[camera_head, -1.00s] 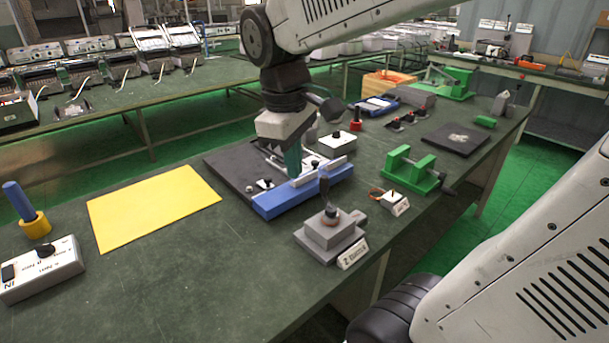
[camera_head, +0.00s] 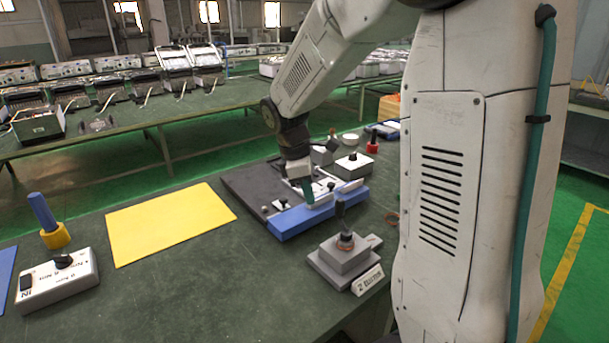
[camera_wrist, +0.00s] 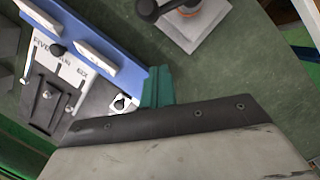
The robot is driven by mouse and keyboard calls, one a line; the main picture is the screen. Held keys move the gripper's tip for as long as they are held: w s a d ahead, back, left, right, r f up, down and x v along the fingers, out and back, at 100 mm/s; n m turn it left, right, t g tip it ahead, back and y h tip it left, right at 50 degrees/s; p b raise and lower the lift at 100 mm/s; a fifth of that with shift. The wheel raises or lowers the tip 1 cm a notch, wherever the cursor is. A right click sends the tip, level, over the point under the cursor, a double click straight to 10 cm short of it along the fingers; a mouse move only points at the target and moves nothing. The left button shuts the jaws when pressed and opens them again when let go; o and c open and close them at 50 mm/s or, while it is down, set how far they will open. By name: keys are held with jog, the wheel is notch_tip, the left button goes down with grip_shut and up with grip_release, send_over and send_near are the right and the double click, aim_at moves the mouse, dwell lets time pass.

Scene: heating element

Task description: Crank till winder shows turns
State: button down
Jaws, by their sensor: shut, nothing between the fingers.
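The winder (camera_head: 343,258) is a grey stepped block near the table's front edge, with an upright dark crank handle (camera_head: 340,215) and an orange-brown coil at its foot. A white tag (camera_head: 368,280) in front of it seems to read "2 turns". In the wrist view the winder (camera_wrist: 197,28) shows at the top, partly cut off, with its black knob. My gripper (camera_head: 308,192) has teal fingers, shut and empty, over the blue-edged fixture, behind and left of the winder. In the wrist view the gripper (camera_wrist: 157,82) is apart from the crank.
The blue rail (camera_head: 290,224) of a dark fixture board lies beside the winder. A yellow sheet (camera_head: 170,222) lies to the left, with a white switch box (camera_head: 58,282) and a blue rod in a yellow holder (camera_head: 48,222). My arm hides the table's right side.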

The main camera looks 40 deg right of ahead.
jog(key=s+d, duration=0.1)
jog(key=d+f, duration=0.1)
jog(key=s+d, duration=0.1)
jog(key=shift+s+d+f, duration=0.25)
jog(key=shift+s+f, duration=0.05)
jog(key=shift+s+d+m, duration=0.2)
jog(key=shift+d+m, duration=0.05)
jog(key=shift+d, duration=0.25)
jog(key=shift+s+d+m, duration=0.15)
jog(key=shift+d+m, duration=0.1)
jog(key=shift+d, duration=0.2)
